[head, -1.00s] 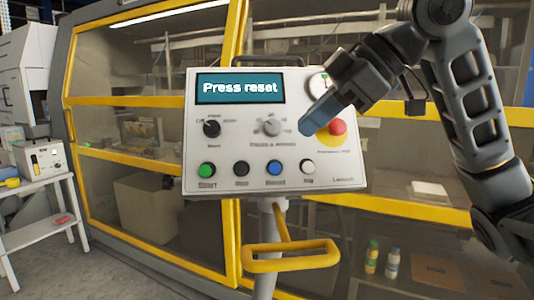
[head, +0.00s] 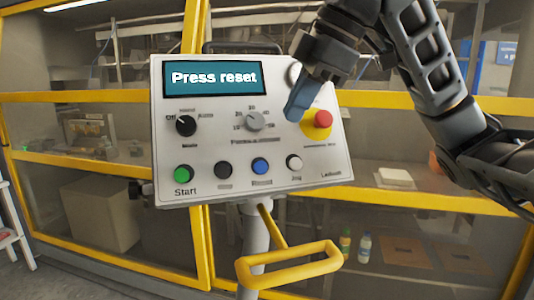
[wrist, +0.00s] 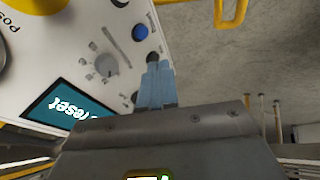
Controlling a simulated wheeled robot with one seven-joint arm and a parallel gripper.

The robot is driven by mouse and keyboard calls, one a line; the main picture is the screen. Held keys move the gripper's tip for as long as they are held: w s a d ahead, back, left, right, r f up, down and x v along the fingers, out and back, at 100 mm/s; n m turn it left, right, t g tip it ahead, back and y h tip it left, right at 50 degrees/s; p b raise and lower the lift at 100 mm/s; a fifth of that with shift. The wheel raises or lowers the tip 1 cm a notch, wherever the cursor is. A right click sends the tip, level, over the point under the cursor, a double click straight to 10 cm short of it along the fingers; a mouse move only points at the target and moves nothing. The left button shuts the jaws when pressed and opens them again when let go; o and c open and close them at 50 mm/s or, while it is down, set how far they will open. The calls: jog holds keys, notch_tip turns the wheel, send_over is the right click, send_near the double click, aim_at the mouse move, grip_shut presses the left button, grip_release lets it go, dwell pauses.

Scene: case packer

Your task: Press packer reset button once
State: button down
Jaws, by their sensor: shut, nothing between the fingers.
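The control panel (head: 215,140) is a white box whose screen (head: 213,78) reads "Press reset". The blue button (head: 260,166) sits in the bottom row, with a blurred label under it. A black button (head: 223,169) is left of it and a white button (head: 294,162) right of it. My gripper (head: 292,117) is shut and empty, its blue fingers pointing down in front of the panel, above the blue button in the picture. In the wrist view the blue button (wrist: 140,32) shows a little beyond the fingertips (wrist: 152,62). I see no contact with it.
A red emergency stop (head: 323,119) on a yellow plate is right of my fingers. The bottom row also has a green start button (head: 183,174). Two knobs sit mid-panel. A yellow bar handle (head: 290,265) juts out below. The yellow-framed machine enclosure (head: 100,97) stands behind.

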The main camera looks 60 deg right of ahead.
send_near(259, 171)
notch_tip(259, 171, down, 2)
jog(key=a, duration=0.2)
jog(key=shift+w+d+f+p, duration=0.2)
jog(key=shift+w+d+f, duration=0.1)
jog(key=shift+w+f, duration=0.25)
jog(key=shift+w+d+f+p, duration=0.2)
jog(key=shift+w+d+f, duration=0.15)
jog(key=shift+f, duration=0.25)
jog(key=shift+w+d+f, duration=0.25)
jog(key=shift+w+f, duration=0.1)
jog(key=shift+w, duration=0.1)
